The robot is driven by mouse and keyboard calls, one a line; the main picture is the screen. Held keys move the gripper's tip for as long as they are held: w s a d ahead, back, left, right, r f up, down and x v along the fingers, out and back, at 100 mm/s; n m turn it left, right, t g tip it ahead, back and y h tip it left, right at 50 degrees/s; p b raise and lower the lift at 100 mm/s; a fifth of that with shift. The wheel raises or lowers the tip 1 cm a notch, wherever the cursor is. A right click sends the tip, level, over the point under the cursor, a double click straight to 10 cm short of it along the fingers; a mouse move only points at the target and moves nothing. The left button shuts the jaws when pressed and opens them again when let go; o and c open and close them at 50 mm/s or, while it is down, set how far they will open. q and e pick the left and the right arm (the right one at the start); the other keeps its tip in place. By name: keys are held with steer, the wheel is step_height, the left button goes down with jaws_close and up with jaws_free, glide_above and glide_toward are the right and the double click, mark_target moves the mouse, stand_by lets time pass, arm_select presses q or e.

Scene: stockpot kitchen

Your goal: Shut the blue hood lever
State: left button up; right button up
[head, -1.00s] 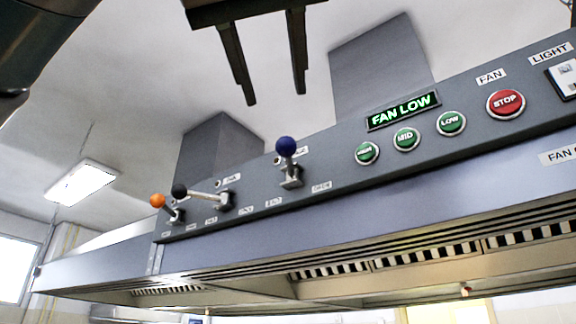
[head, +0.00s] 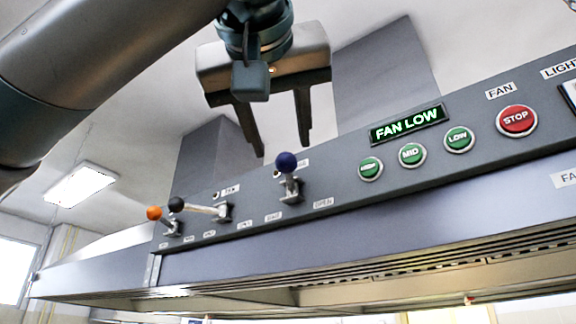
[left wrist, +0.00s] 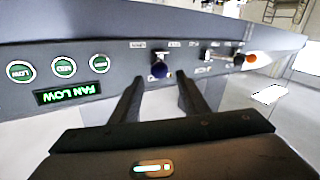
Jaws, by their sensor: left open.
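The blue hood lever (head: 287,165) is on the hood's grey front panel, its dark blue ball pointing up from a metal bracket. A label reading OPEN is at its lower right. It also shows in the left wrist view (left wrist: 159,70), between the tips of the fingers and beyond them. My left gripper (head: 281,148) is open and empty, its fingers pointing down just above the blue ball. The left wrist view also shows the gripper (left wrist: 157,80) with its fingers apart. I cannot tell whether a finger touches the ball. My right gripper is not in view.
A black-ball lever (head: 177,204) and an orange-ball lever (head: 154,213) are to the left on the same panel. To the right are green fan buttons (head: 412,154), a lit FAN LOW sign (head: 407,123) and a red STOP button (head: 516,120). The hood's lower edge juts out below.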

mark_target(288, 172)
arm_select(q)
steer(key=w+p, duration=0.1)
steer(key=w, duration=0.2)
steer(key=w+p, duration=0.2)
steer(key=w, duration=0.1)
steer(key=w+d+p, duration=0.1)
steer(key=w, duration=0.1)
steer(key=shift+w+r+p, duration=0.2)
steer(key=shift+w+p, duration=0.1)
steer(key=shift+w, duration=0.1)
steer(key=shift+w+f+p, duration=0.15)
steer(key=shift+w+p, duration=0.2)
steer(key=shift+w, duration=0.45)
steer(key=shift+c, duration=0.6)
jaws_close()
